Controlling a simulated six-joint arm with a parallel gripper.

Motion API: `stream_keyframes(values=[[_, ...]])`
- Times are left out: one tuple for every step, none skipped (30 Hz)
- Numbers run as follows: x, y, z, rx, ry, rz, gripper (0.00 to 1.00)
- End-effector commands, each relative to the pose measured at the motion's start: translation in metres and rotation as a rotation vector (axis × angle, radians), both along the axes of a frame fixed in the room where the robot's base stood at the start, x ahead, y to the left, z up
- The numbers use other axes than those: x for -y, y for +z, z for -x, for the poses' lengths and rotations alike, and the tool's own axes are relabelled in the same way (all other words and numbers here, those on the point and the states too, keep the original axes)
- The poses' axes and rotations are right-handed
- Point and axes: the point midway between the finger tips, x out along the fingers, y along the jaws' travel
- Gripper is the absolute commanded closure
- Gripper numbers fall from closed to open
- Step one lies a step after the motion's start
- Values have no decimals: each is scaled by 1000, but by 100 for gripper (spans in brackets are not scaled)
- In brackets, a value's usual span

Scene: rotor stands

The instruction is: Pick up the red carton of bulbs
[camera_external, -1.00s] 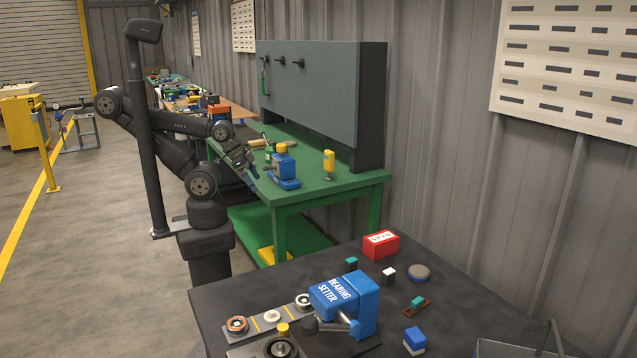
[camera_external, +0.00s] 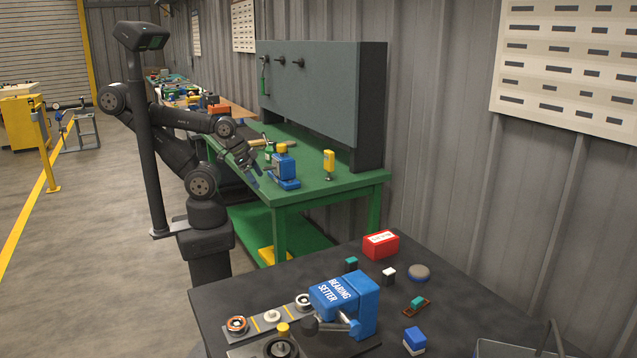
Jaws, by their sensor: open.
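A red carton with a white label (camera_external: 381,246) sits on the dark table in the foreground, near its far edge by the wall. The label's text is too small to read surely. My gripper (camera_external: 256,168) is over the green bench, close to the left of a blue device with a yellow top (camera_external: 284,166). It is open and looks empty, far from the red carton. I cannot tell whether it touches the blue device.
The dark table (camera_external: 455,268) also holds a blue bearing setter (camera_external: 345,298), a teal block (camera_external: 351,264), a white-topped block (camera_external: 388,274), a grey round pad (camera_external: 419,272) and a blue-and-white block (camera_external: 414,340). The green bench (camera_external: 335,190) has a yellow item (camera_external: 329,163).

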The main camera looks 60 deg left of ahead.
Motion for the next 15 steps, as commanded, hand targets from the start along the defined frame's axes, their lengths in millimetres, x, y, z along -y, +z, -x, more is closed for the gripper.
stream_keyframes(values=[[6, 9, -8, -7, -24, -11, 0], [10, 15, -13, -13, -39, -19, 0], [16, 24, -21, -20, -64, -30, 0], [22, 31, -27, -26, -84, -39, 0], [27, 38, -34, -32, -104, -49, 0], [35, 47, -43, -38, -132, -61, 0], [41, 53, -50, -45, -153, -71, 0], [48, 59, -56, -50, -175, -80, 0], [56, 67, -65, -57, -202, -93, 0], [63, 72, -73, -63, -223, -102, 0], [70, 77, -79, -68, -243, -111, 0], [79, 84, -88, -76, -273, -124, 0], [87, 88, -95, -81, -292, -132, 0], [94, 92, -102, -87, -314, -142, 0], [105, 97, -111, -93, -342, -152, 0]])
